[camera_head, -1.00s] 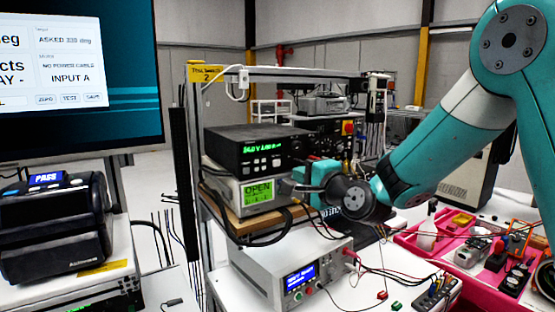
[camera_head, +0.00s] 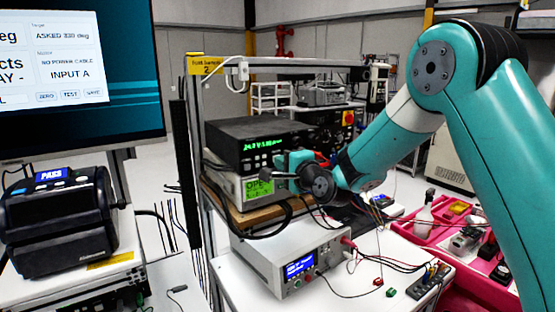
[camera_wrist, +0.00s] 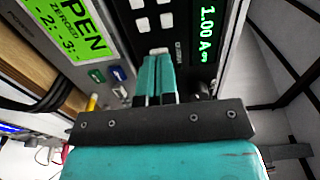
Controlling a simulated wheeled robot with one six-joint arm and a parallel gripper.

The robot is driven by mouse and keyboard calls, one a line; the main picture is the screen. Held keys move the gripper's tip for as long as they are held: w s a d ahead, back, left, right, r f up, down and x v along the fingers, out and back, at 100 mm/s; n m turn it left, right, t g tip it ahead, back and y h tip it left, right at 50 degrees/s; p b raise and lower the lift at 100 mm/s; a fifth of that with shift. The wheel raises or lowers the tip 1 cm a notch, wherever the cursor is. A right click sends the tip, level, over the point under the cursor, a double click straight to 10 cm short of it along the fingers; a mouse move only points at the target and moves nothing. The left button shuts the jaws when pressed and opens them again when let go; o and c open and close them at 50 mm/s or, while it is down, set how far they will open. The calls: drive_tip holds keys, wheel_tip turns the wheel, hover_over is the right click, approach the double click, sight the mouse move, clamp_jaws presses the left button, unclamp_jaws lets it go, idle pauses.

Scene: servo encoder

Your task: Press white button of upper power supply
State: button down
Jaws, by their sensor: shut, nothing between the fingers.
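The upper power supply (camera_head: 225,138) is a black box with a green-lit display and a few pale buttons, on top of the shelf stack. In the wrist view its dark front (camera_wrist: 185,50) shows a green "1.00 A" readout and several white buttons (camera_wrist: 143,25). My gripper (camera_head: 270,174) is at the lower front of this supply. In the wrist view my teal fingers (camera_wrist: 158,62) are together and empty, with their tips just short of the white buttons. Contact with a button cannot be told.
A grey instrument with a green "OPEN" screen (camera_head: 259,186) sits directly below the upper supply and is partly hidden by my gripper. A white supply with a blue display (camera_head: 298,264) stands lower on the table. Black cables hang beside the shelf. A pink tray (camera_head: 462,262) lies right.

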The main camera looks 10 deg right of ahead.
drive_tip(key=shift+w+a, duration=0.1)
drive_tip(key=shift+w, duration=0.2)
idle(0.4)
drive_tip(key=shift+s, duration=0.1)
drive_tip(key=shift+b+v, duration=0.55)
drive_tip(key=shift+v, duration=0.4)
drive_tip(key=b+v, duration=0.4)
drive_tip(key=v, duration=0.3)
drive_tip(key=shift+s+b, duration=0.2)
drive_tip(key=shift+b, duration=0.15)
